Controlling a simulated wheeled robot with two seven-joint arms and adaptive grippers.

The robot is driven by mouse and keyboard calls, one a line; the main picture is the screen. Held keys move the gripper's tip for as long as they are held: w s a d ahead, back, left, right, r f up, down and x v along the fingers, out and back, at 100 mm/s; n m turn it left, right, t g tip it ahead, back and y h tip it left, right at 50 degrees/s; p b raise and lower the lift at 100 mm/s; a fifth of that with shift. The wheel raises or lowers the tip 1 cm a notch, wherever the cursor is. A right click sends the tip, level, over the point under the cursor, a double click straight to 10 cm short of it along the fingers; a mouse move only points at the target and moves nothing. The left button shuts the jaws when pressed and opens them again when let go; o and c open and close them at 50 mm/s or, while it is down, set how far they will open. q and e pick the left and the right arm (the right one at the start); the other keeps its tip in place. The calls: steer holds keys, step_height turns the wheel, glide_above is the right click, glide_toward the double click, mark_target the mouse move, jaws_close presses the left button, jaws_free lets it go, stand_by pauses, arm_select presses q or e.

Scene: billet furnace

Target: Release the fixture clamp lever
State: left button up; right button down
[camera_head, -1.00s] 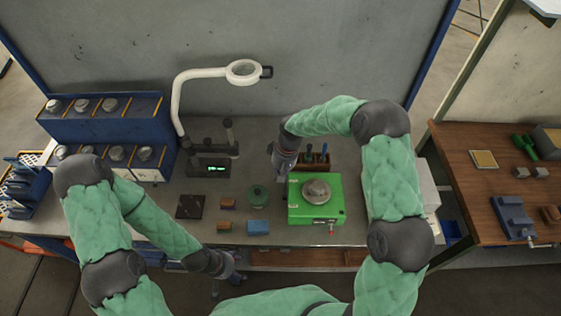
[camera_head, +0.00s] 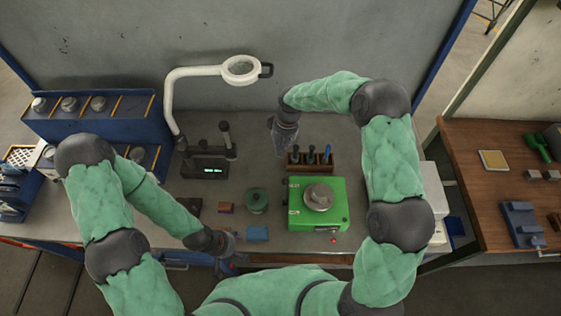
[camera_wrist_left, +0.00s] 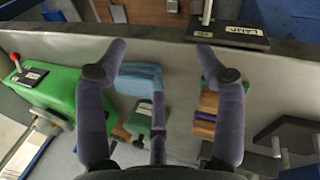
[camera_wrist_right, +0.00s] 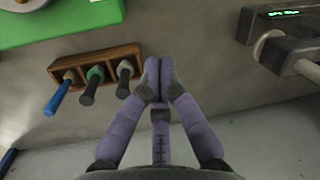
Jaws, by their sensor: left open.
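The green fixture box (camera_head: 338,194) stands on the bench with a round metal part (camera_head: 318,196) on top. A small red knob (camera_head: 333,241) shows at its front edge. In the left wrist view the green box (camera_wrist_left: 62,92) is at upper left, and the red knob (camera_wrist_left: 15,57) sits on a short lever beside a white label. I cannot tell for certain that this is the clamp lever. My left gripper (camera_head: 231,260) is open and empty at the bench's front edge, left of the fixture. My right gripper (camera_wrist_right: 158,75) is shut and empty near the tool rack, behind the fixture.
A blue block (camera_head: 258,233), a green round item (camera_head: 256,200) and a small brown block (camera_head: 226,208) lie left of the fixture. A wooden rack (camera_head: 310,163) of handled tools stands behind it. A labelled plate with a stick (camera_wrist_left: 228,34) is by the front edge.

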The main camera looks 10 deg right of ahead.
mark_target(285, 192)
steer(key=s+f+p, duration=0.3)
steer(key=s+f, duration=0.1)
steer(key=f, duration=0.3)
steer(key=shift+s+a+f, duration=0.2)
steer(key=shift+a+f, duration=0.05)
steer(key=shift+f, duration=0.1)
stand_by(0.4)
